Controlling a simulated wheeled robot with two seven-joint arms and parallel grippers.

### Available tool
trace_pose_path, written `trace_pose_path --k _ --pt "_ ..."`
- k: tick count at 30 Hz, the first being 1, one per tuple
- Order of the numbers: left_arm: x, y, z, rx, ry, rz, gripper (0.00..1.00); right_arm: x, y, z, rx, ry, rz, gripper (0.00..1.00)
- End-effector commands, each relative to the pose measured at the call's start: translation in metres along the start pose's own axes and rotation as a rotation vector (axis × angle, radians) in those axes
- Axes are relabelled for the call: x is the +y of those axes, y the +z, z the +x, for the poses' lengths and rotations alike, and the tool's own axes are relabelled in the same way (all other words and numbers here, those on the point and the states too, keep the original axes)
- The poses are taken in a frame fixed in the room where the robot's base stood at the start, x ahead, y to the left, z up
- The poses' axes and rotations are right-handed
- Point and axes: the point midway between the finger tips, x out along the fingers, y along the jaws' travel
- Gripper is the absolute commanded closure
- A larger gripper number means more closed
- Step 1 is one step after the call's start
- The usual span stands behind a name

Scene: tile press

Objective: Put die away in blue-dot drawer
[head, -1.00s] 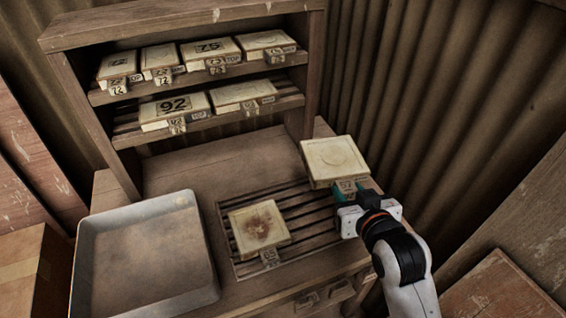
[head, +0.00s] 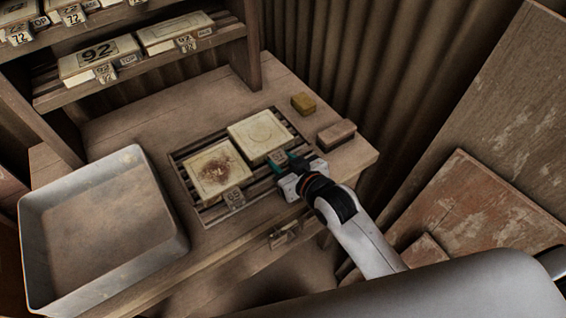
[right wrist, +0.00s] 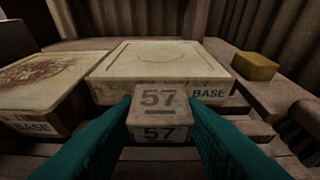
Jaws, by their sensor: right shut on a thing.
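A square cream die (head: 262,134) with a faint ring on top is at the right side of the slatted rack, on or just above the slats. In the right wrist view the die (right wrist: 160,68) carries a BASE label and a front tab (right wrist: 160,103) marked 57. My right gripper (head: 284,162) is shut on that tab; its teal fingers show on both sides of it. A drawer handle (head: 285,235) shows on the bench front. No blue dot can be made out. My left gripper is not in view.
A second die with a brown stain (head: 216,172) lies on the rack (head: 235,208), left of the held one. A grey tray (head: 35,200) stands at left. A small yellow block (head: 303,103) and a brown block (head: 337,135) lie at right. A shelf with dies stands behind.

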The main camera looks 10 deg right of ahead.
Motion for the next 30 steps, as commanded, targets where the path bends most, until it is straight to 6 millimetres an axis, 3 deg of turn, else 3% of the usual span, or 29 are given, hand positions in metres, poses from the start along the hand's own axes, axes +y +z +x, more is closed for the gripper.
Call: trace_pose_path --k 13,14,17,27,30 --pt "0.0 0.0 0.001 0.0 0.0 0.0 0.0 0.0 -0.004 0.002 -0.008 0.0 0.0 1.0" --pt "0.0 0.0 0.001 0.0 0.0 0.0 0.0 0.0 -0.006 0.003 -0.001 0.0 0.0 0.61" --pt "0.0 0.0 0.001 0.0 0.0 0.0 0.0 0.0 -0.006 0.003 -0.001 0.0 0.0 0.44" --pt "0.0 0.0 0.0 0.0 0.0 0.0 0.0 0.0 -0.003 0.002 -0.002 0.0 0.0 0.42" --pt "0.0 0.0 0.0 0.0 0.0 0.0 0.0 0.0 -0.004 -0.007 0.0 0.0 0.0 0.42"
